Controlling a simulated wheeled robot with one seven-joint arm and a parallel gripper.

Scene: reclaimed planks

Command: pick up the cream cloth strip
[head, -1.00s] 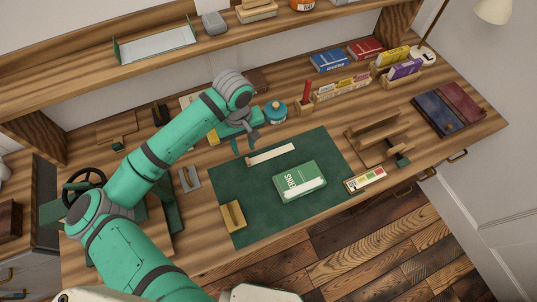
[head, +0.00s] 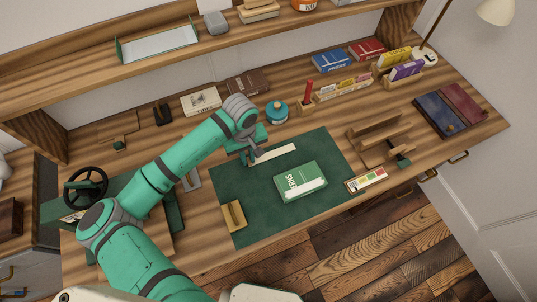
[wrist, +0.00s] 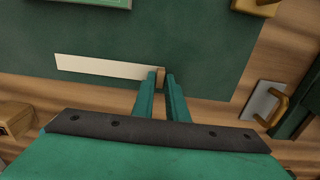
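The cream cloth strip (head: 277,154) lies flat on the green mat (head: 235,178), near its back edge. In the wrist view the strip (wrist: 105,67) runs leftward from my fingertips. My gripper (head: 251,158) is low at the strip's left end in the head view and hides that end. In the wrist view my gripper (wrist: 161,76) has its two fingers apart with a narrow gap, and the strip's end shows at the gap. I cannot tell whether the fingers touch it.
A green book (head: 300,181) lies on the mat just in front of the strip. A wooden block with a handle (head: 233,215) is at the mat's front left corner. A teal jar (head: 277,112) stands behind the mat. A wooden rack (head: 380,137) stands to the right.

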